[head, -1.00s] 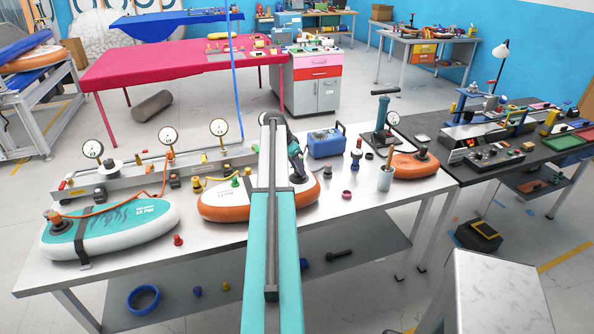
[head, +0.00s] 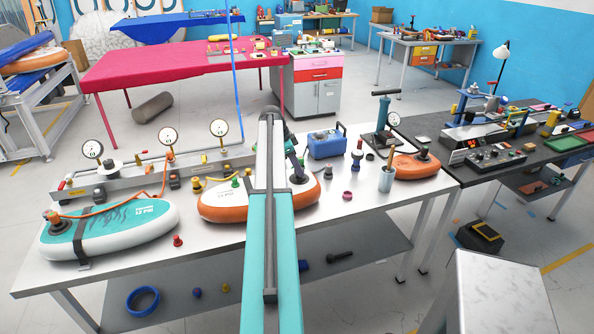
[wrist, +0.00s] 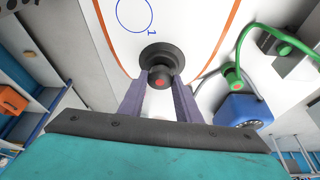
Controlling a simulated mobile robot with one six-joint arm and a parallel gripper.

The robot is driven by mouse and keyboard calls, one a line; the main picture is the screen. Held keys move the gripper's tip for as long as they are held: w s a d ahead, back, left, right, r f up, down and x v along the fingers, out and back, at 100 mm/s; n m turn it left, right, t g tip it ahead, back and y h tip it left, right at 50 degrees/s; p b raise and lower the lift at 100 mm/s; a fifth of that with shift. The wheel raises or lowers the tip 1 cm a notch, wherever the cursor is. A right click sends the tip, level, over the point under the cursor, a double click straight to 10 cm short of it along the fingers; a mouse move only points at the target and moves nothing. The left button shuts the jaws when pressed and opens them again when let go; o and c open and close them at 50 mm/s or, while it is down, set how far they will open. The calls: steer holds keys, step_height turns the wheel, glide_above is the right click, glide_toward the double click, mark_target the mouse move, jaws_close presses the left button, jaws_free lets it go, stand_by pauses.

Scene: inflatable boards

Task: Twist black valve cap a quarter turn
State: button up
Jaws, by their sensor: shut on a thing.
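The black valve cap (wrist: 161,80), with a red dot, sits in a dark round collar (wrist: 165,58) on a white board with an orange edge. In the head view this board (head: 222,209) lies mid-bench, partly hidden by my arm. The valve (head: 299,178) shows at its right end. In the wrist view my gripper (wrist: 160,88) has its two grey-purple fingers on either side of the cap, shut on it. In the head view the fingertips are mostly hidden beside my arm.
A teal and white board (head: 110,230) lies at the left, and a small orange board (head: 414,166) at the right. A blue case (head: 327,143) and a grey cup (head: 386,180) stand right of the valve. A gauge rail (head: 140,170) runs behind.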

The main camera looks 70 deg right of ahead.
steer(key=shift+d+m+y, duration=0.1)
steer(key=shift+m+y, duration=0.4)
steer(key=shift+m, duration=0.9)
steer(key=shift+g, duration=0.3)
steer(key=shift+w+b, duration=0.1)
steer(key=shift+b, duration=0.25)
steer(key=shift+d+m+y, duration=0.15)
steer(key=shift+m+y, duration=0.25)
steer(key=shift+m, duration=0.5)
steer(key=shift+m+y+b, duration=0.55)
steer(key=shift+m+y, duration=0.05)
steer(key=shift+m, duration=1)
steer(key=o, duration=1.1)
steer(key=shift+c, duration=0.2)
